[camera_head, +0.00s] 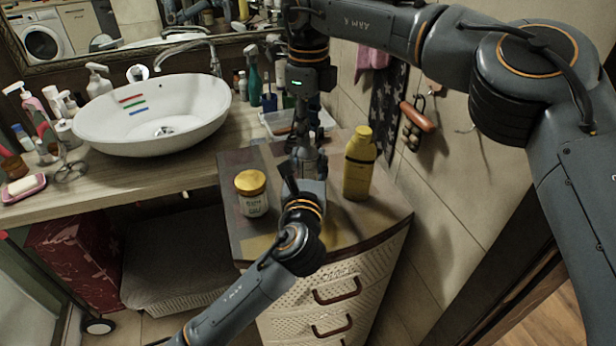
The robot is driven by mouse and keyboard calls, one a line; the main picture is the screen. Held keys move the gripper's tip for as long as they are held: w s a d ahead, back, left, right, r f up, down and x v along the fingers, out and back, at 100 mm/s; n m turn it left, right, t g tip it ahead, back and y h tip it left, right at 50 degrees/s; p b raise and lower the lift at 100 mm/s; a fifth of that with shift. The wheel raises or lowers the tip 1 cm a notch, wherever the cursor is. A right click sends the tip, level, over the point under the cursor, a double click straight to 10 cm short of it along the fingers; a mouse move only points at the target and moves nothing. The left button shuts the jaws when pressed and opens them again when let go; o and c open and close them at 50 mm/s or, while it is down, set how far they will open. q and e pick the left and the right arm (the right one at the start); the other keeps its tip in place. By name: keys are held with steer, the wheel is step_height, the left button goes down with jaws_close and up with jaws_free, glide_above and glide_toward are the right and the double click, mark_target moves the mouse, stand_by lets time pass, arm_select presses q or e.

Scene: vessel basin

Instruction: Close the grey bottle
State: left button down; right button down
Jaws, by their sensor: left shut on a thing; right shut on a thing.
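The grey bottle (311,164) is mostly hidden between my two grippers, above the small cabinet top. My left gripper (304,180) reaches up from the lower left and is shut on the bottle's body. My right gripper (304,138) points straight down from above and is shut on what looks like the bottle's cap. The fingers cover the cap, so I cannot tell whether it touches the bottle's neck or how it sits.
A jar with a yellow lid (251,194) stands left of the grippers, and a yellow bottle (359,165) stands close on the right. A clear tray (283,123) lies behind. The white basin (152,112) and the tiled wall (440,190) flank the cabinet (388,213).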

steer(key=c, duration=1.1)
jaws_free()
steer(key=shift+r, duration=0.1)
steer(key=shift+r, duration=5.9)
arm_select(q)
steer(key=c, duration=0.7)
jaws_free()
steer(key=shift+c, duration=0.2)
